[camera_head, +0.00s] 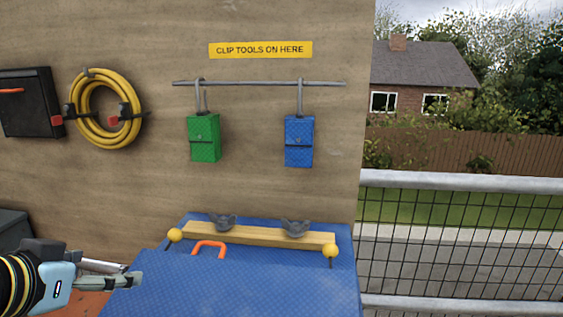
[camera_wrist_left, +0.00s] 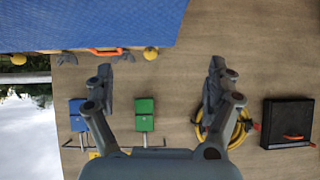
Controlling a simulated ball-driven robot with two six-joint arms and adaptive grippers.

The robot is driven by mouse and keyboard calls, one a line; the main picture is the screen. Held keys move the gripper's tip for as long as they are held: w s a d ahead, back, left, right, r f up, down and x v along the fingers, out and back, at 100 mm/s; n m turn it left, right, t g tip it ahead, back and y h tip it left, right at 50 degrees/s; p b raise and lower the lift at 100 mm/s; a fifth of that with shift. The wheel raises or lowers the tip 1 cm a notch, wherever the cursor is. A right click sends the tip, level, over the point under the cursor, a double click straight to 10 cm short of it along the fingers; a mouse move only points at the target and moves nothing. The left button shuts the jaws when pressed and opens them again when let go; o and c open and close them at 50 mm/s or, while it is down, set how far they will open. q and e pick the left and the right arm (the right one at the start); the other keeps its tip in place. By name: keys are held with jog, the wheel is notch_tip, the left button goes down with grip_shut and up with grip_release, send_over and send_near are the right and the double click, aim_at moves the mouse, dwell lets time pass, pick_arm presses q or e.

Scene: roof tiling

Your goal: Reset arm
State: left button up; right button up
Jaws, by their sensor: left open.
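My left gripper (camera_head: 135,275) comes in low at the left in the head view, beside the left edge of the blue surface (camera_head: 250,285). In the left wrist view the left gripper (camera_wrist_left: 170,75) has its two fingers wide apart with nothing between them. My right gripper is not in view. A green tool pouch (camera_head: 204,137) and a blue tool pouch (camera_head: 299,141) hang by hooks from a grey rail (camera_head: 258,83) on the wooden wall. A yellow sign (camera_head: 260,50) above reads "CLIP TOOLS ON HERE".
A wooden bar (camera_head: 260,236) with yellow knobs and grey wing-shaped pieces lies on the blue surface, near an orange handle (camera_head: 209,246). A coiled yellow hose (camera_head: 78,110) and a black case (camera_head: 28,103) are on the wall. A mesh railing (camera_head: 460,240) stands at the right.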

pick_arm(q)
jog(key=s+f+g+y, duration=0.1)
jog(key=s+f+g, duration=0.25)
jog(key=s, duration=0.75)
jog(key=s+f+g+y, duration=0.1)
jog(key=s+f+g, duration=0.25)
jog(key=s, duration=0.75)
notch_tip(320, 180, down, 32)
jog(key=s+a+n+g+b, duration=0.1)
jog(key=s+a+g+b, duration=0.15)
jog(key=b, duration=0.35)
jog(key=s+a+f+b, duration=0.1)
jog(key=s+f+b, duration=0.3)
jog(key=s+f, duration=1.3)
notch_tip(320, 180, down, 3)
jog(key=shift+s+a+f, duration=0.15)
jog(key=shift+s, duration=0.1)
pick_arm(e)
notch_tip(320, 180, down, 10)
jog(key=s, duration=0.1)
pick_arm(q)
jog(key=shift+g, duration=0.25)
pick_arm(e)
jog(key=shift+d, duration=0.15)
pick_arm(q)
jog(key=shift+c, duration=0.3)
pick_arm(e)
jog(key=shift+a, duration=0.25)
